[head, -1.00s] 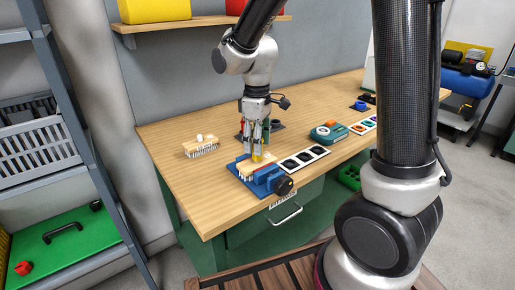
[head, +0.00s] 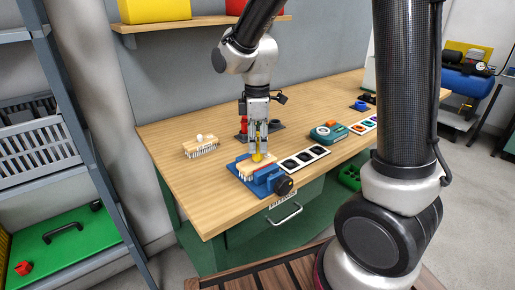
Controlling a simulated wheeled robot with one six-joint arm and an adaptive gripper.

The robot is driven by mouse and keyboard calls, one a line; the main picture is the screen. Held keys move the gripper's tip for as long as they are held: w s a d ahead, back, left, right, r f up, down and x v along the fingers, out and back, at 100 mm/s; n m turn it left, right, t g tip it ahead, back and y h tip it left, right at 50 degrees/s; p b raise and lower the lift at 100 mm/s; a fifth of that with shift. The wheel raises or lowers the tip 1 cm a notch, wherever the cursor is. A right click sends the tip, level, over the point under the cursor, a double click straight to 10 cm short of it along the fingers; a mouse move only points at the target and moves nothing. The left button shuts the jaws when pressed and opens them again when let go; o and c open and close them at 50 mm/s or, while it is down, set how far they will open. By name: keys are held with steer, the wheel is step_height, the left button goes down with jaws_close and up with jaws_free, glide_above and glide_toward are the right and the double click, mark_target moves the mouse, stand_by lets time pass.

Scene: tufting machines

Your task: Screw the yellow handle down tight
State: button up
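The yellow handle (head: 257,157) stands on a light wooden block with bristles below (head: 246,168), which sits in a blue vise-like fixture (head: 262,182) near the table's front edge. My gripper (head: 258,154) points straight down over the block. Its fingertips are at the handle, one on either side, and appear shut on it. The fingers hide part of the handle. The contact and the handle's seat in the block are too small to make out.
A second bristled block (head: 201,146) lies to the left on the wooden table (head: 180,180). A row of dark square pads (head: 305,158) and a green device (head: 328,132) lie to the right. A red post (head: 243,125) stands behind my gripper.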

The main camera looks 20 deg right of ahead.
steer(key=c, duration=0.4)
steer(key=shift+o, duration=0.2)
steer(key=m, duration=0.8)
steer(key=shift+f, duration=0.1)
steer(key=m, duration=0.9)
steer(key=shift+f, duration=0.1)
